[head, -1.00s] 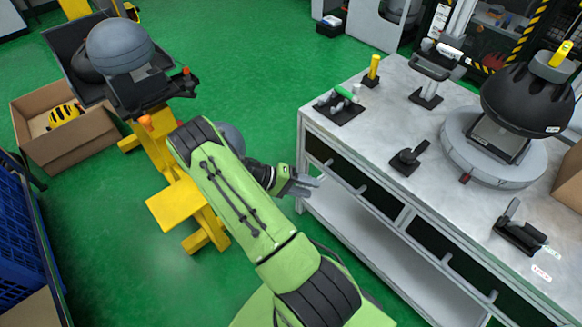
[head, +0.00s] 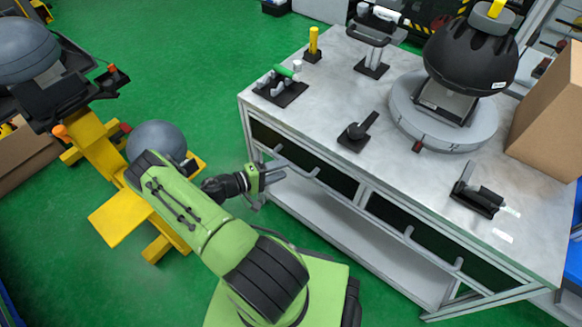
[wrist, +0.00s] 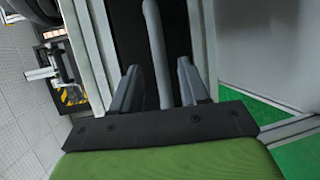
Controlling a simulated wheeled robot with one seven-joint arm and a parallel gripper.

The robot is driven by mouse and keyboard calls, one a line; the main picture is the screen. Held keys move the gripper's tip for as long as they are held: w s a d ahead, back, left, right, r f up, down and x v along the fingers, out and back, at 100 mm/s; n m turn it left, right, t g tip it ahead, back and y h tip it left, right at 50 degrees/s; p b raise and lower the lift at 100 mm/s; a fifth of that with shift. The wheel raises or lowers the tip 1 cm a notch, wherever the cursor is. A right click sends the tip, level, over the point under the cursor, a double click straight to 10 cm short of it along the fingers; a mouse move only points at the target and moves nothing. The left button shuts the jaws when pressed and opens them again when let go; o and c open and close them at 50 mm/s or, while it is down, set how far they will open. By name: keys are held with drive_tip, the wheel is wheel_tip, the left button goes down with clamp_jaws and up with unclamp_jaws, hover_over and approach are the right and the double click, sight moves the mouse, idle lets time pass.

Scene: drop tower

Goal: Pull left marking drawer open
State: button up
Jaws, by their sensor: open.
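The left drawer (head: 335,179) is a dark front panel in the side of the grey workbench, and it looks closed. Light grey handle parts (head: 315,172) stand out from it. My gripper (head: 274,178) is at this drawer's left part, just off the bench side. In the wrist view my gripper (wrist: 160,88) is open, with a finger on each side of a grey handle bar (wrist: 155,45). The bar runs between the fingers against the dark drawer front (wrist: 180,40). Gaps show on both sides of the bar. The lower end of the bar is hidden by my gripper.
The workbench top (head: 320,105) holds a black dome on a round grey base (head: 448,120), several black fixtures and a cardboard box (head: 550,110). A yellow stand (head: 120,215) is left of my arm. Green floor lies open between stand and bench.

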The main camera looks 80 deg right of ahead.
sight(292, 165)
drive_tip(key=x, duration=0.5)
drive_tip(key=shift+b, duration=0.4)
drive_tip(key=shift+c, duration=0.3)
clamp_jaws()
